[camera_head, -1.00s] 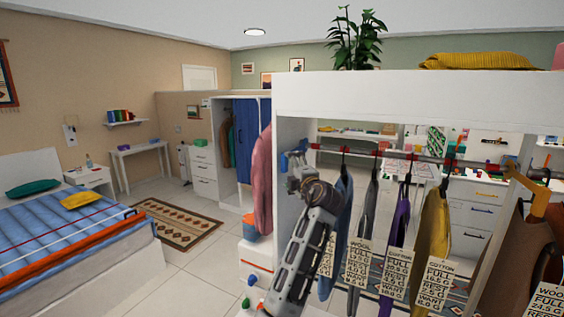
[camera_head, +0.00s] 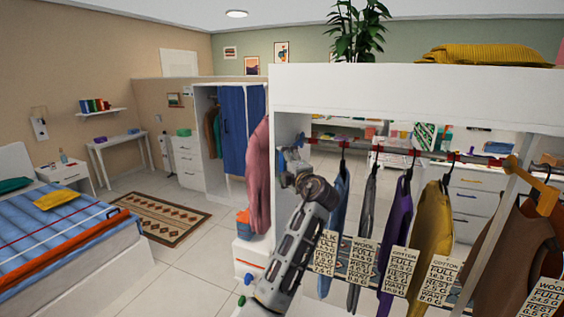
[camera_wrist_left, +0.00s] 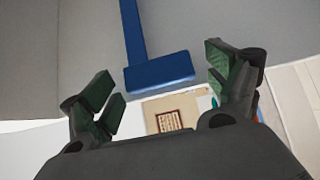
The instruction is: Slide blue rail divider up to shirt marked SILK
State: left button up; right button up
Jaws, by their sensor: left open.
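The blue rail divider (camera_wrist_left: 160,72) hangs between the two open fingers of my left gripper (camera_wrist_left: 158,88) in the left wrist view, with space on both sides. In the head view my left gripper (camera_head: 290,168) is at the left end of the rail, and a blue part of the divider (camera_head: 293,141) shows just above it. A blue shirt (camera_head: 341,205) hangs to the right of my gripper. Its tag (camera_head: 325,252) is partly covered by my left arm, so its top word is hard to read; it may be SILK. My right gripper is out of view.
A dark red rail (camera_head: 385,149) crosses the open wardrobe (camera_head: 400,98). To the right hang a grey garment (camera_head: 366,215), a purple one (camera_head: 397,220), a yellow one (camera_head: 432,225) and brown ones. Rail between the divider and the blue shirt looks free.

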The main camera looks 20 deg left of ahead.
pick_arm(q)
jog(key=shift+d, duration=0.1)
jog(key=shift+r, duration=0.1)
jog(key=shift+c, duration=0.6)
jog(key=c, duration=1.3)
